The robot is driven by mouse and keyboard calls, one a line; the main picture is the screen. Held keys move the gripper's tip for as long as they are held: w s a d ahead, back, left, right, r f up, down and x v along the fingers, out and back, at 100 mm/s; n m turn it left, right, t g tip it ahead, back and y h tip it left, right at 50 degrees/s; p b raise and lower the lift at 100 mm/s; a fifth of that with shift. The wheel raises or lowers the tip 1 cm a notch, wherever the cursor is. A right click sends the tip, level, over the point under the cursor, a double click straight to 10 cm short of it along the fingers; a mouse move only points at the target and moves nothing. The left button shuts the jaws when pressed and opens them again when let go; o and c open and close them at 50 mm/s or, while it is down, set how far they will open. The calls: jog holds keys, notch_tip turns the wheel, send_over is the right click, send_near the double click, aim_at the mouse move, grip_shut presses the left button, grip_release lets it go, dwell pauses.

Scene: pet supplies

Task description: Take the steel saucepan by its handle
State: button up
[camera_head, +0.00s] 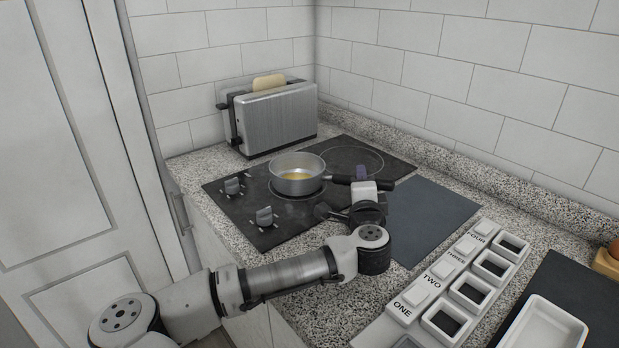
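The steel saucepan (297,185) stands upright on the black hob, with something yellow inside. Its dark handle (341,179) points right, and its middle is covered by my gripper. My gripper (361,174) is at the handle, with the wrist in front of it in this view. The fingers are mostly hidden, so I cannot tell whether they are open, shut, or touching the handle.
The hob (253,209) has two knobs (265,216) at the front left. A steel toaster (276,116) with bread stands behind. A dark mat (432,215) lies right of the hob. A numbered white block (441,272) and a white tray (545,328) are front right.

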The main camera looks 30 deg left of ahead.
jog(key=shift+s, duration=0.1)
jog(key=shift+c, duration=0.3)
grip_shut()
jog(key=shift+r, duration=0.15)
